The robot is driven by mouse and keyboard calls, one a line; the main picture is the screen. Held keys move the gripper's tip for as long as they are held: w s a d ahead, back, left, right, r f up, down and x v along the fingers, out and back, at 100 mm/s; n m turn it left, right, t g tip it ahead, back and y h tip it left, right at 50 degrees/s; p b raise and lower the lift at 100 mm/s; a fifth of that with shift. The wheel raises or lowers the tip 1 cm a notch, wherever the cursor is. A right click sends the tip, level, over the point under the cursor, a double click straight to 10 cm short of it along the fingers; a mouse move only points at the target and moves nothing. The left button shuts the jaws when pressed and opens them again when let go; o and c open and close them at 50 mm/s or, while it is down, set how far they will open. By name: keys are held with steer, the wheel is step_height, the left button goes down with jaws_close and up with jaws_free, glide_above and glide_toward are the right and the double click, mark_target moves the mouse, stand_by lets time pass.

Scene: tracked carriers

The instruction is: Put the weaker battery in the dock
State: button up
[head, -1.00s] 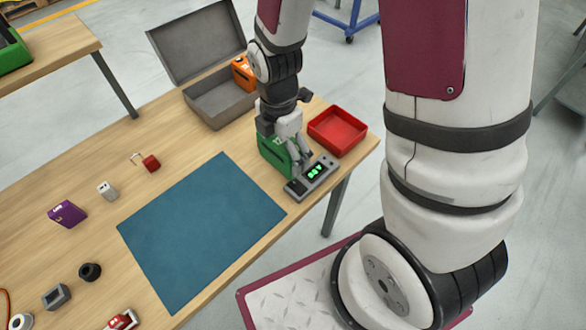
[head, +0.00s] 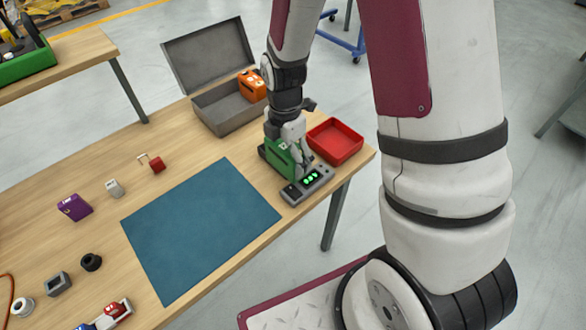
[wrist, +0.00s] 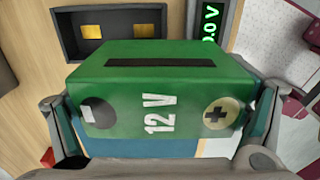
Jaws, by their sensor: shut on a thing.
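My gripper (head: 289,150) points down and is shut on a green battery (head: 283,161). In the wrist view the battery (wrist: 150,75) is marked "12 V", with a plus sign on one round terminal, and sits between both fingers. A meter with a green lit display (head: 309,180) lies right beside it; in the wrist view the display (wrist: 209,25) seems to read 0.0 V, partly cut off. A dark recess (wrist: 148,22) with two gold contacts is empty, beyond the battery. An orange battery-like block (head: 252,86) stands in an open grey case (head: 229,118).
A red tray (head: 335,151) is right of my gripper at the table edge. A blue mat (head: 200,230) lies bare in front. A purple block (head: 74,207), a padlock-like red item (head: 157,164) and several small parts lie at left.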

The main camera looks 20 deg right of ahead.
steer(key=w, duration=0.6)
steer(key=shift+w+d+f, duration=0.1)
steer(key=shift+d+f, duration=0.2)
steer(key=shift+f, duration=1.7)
steer(key=shift+f, duration=0.15)
steer(key=o, duration=1.7)
